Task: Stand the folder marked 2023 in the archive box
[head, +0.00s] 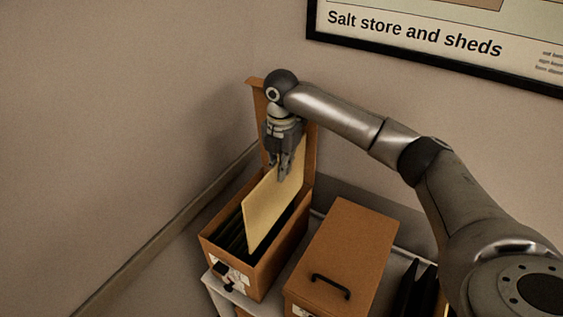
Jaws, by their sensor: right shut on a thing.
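My right gripper (284,172) points down over the open orange archive box (271,268) and is shut on the top edge of a pale yellow folder (266,210). The folder stands upright, slightly tilted in the picture, with its lower part inside the box. No marking can be read on it from here. Dark folders (232,236) stand in the box to the left of it. The box lid (309,160) is up at the back, partly behind my gripper. My left gripper is not in view.
A closed orange box (351,240) with a black handle stands just right of the open box. Dark upright items (408,290) stand farther right, near my arm. The boxes rest on a light grey surface (222,298) by the wall. A framed poster (440,40) hangs above.

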